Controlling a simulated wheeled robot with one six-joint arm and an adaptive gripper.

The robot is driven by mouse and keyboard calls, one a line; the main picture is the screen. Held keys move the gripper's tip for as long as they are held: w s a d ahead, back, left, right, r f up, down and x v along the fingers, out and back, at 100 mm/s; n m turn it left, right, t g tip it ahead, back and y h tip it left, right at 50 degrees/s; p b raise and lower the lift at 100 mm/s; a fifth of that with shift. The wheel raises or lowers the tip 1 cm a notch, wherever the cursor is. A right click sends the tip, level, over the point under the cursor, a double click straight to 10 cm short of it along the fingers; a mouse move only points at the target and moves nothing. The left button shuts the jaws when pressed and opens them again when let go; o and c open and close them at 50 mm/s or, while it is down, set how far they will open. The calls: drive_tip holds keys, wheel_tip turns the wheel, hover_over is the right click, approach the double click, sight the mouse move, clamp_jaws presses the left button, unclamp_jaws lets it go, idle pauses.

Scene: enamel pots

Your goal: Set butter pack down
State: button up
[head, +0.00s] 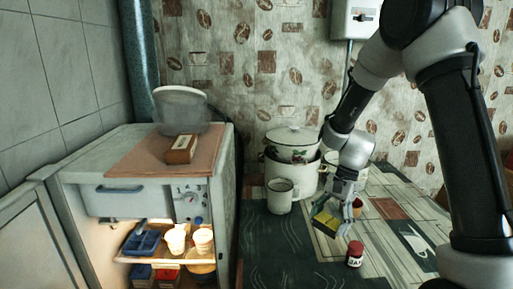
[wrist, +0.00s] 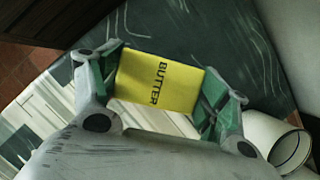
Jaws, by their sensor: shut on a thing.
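The butter pack (wrist: 158,82) is a yellow block with the word BUTTER on it. In the wrist view it sits between the two green-padded fingers of my gripper (wrist: 160,88), which is shut on it. In the head view the butter pack (head: 326,222) shows as a small yellow and dark block at the end of my gripper (head: 340,214), low over the patterned table (head: 290,262). I cannot tell whether the pack touches the tabletop.
A white mug (head: 280,196) stands left of the pack, with white enamel pots (head: 292,150) behind. A reddish-brown cup (head: 357,204) is near my gripper. The table's front left is bare.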

drive_tip(key=w+d+f+n+h, duration=0.1)
drive_tip(key=w+d+n, duration=0.1)
drive_tip(key=n, duration=0.1)
drive_tip(key=w+d+f+n+g+h, duration=0.1)
drive_tip(key=w+d+f+n, duration=0.1)
drive_tip(key=w+n, duration=0.1)
drive_tip(key=w+d+f+n+g+h, duration=0.1)
drive_tip(key=w+d+f+n, duration=0.1)
drive_tip(key=w+n, duration=0.1)
drive_tip(key=shift+d+f+n+h, duration=0.2)
drive_tip(key=shift+d+n+h, duration=0.15)
drive_tip(key=shift+n, duration=0.45)
drive_tip(key=shift+s+f, duration=0.15)
drive_tip(key=shift+f, duration=0.05)
drive_tip(key=shift+r, duration=0.1)
